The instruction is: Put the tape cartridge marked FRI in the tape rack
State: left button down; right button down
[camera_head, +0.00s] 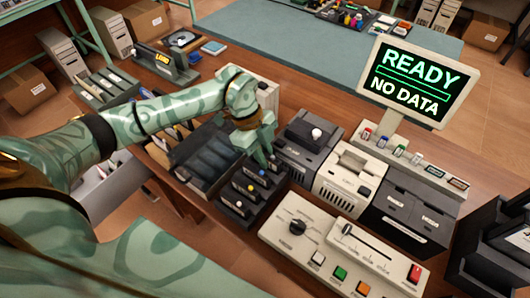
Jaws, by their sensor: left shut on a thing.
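My left gripper (265,158) points down over the right end of the dark slotted rack, at the back of a row of small black units (241,203) with coloured dots. It is shut on a dark thing that looks like a tape cartridge; the fingers and wrist hide most of it. No FRI marking is legible. The dark slotted rack (203,158), which looks like the tape rack, lies under my left forearm, with slots and several labelled items at its left. I cannot tell whether the held thing touches the row below it. My right gripper is out of view.
Right of the gripper stand a dark device (308,140), a beige device (346,180) and a black drawer unit (408,215). A control panel (340,250) lies in front. A READY / NO DATA screen (415,82) rises behind. File holders (105,88) stand at the back left.

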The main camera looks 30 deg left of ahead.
pick_arm(q)
jog(key=c, duration=1.3)
grip_release()
jog(key=shift+r, duration=0.1)
notch_tip(320, 180, up, 8)
jog(key=p, duration=0.7)
